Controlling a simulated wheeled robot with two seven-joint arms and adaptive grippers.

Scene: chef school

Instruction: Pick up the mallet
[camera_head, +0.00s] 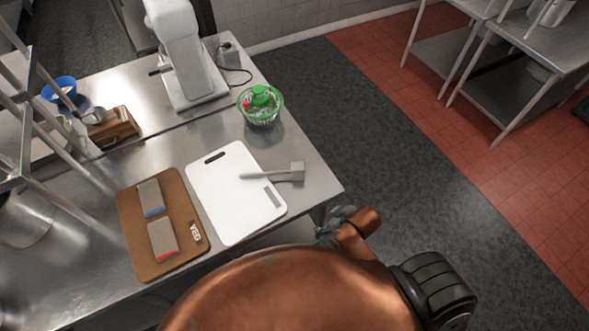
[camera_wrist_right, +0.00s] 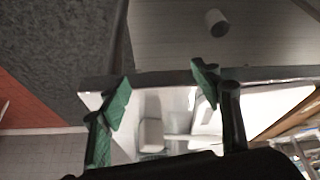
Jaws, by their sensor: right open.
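The grey mallet (camera_head: 275,174) lies on the white cutting board (camera_head: 222,205), its block head toward the table's right edge and its handle pointing left. It also shows in the right wrist view (camera_wrist_right: 150,136), beyond the fingers. My right gripper (camera_head: 334,222) is just off the table's front right corner, partly hidden by my copper-coloured arm. In the wrist view its two green fingers (camera_wrist_right: 161,84) are spread apart with nothing between them; the mallet is apart from them. My left gripper is not in view.
A brown board (camera_head: 130,225) with two sponge-like blocks lies left of the white one. A green-lidded bowl (camera_head: 261,106) and a white mixer (camera_head: 184,55) stand further back. A metal rack (camera_head: 30,120) is at left.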

